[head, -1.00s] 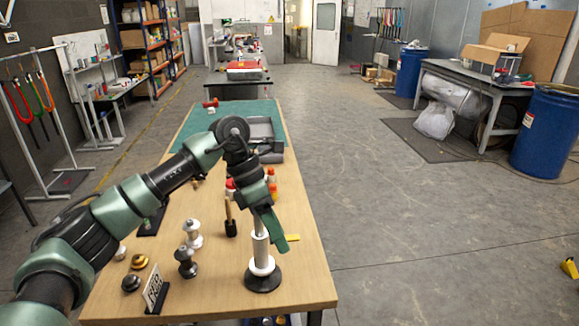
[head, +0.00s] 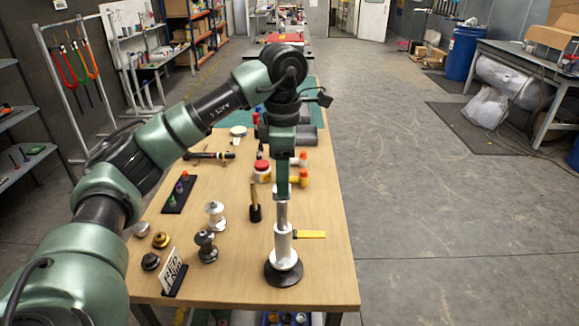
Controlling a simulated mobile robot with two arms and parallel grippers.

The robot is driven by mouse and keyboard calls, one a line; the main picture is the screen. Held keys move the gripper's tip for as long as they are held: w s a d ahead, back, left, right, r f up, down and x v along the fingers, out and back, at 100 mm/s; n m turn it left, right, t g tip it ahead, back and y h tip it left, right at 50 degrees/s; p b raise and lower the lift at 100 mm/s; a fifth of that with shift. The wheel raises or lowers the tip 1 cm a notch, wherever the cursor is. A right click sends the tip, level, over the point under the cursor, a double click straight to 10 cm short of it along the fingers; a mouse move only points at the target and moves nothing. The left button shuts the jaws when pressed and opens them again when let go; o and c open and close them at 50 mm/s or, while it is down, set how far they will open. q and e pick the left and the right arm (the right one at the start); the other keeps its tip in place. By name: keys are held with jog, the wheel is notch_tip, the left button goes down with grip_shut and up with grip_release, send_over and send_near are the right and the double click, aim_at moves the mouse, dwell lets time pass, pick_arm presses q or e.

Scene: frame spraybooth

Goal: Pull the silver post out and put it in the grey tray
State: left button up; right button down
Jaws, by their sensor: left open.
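The silver post (head: 282,213) stands upright in a wider silver holder (head: 283,245) on a round black base (head: 284,276), near the table's front right. My left gripper (head: 282,194) points down at the post's top and is open. Its fingers overlap the top in the picture, and I cannot tell whether they touch it. The grey tray (head: 308,136) is at the back of the table, largely hidden behind my left arm. My right gripper is out of view.
A yellow strip (head: 311,234) lies just right of the holder. A brush with a wooden handle (head: 254,203) stands to its left. Metal spools (head: 206,246), a small sign (head: 172,271) and a red-and-white jar (head: 262,172) are also on the table. The front right corner is clear.

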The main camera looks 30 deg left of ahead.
aim_at(283, 225)
pick_arm(q)
jog(key=f, duration=0.1)
jog(key=s+f+p, duration=0.1)
jog(key=f, duration=0.1)
jog(key=shift+s+f, duration=0.15)
jog(key=shift+f, duration=0.15)
jog(key=shift+w+f, duration=0.15)
jog(key=shift+f, duration=0.35)
jog(key=shift+w+f, duration=0.15)
jog(key=shift+f, duration=0.75)
grip_shut()
jog(key=c, duration=1)
grip_release()
grip_shut()
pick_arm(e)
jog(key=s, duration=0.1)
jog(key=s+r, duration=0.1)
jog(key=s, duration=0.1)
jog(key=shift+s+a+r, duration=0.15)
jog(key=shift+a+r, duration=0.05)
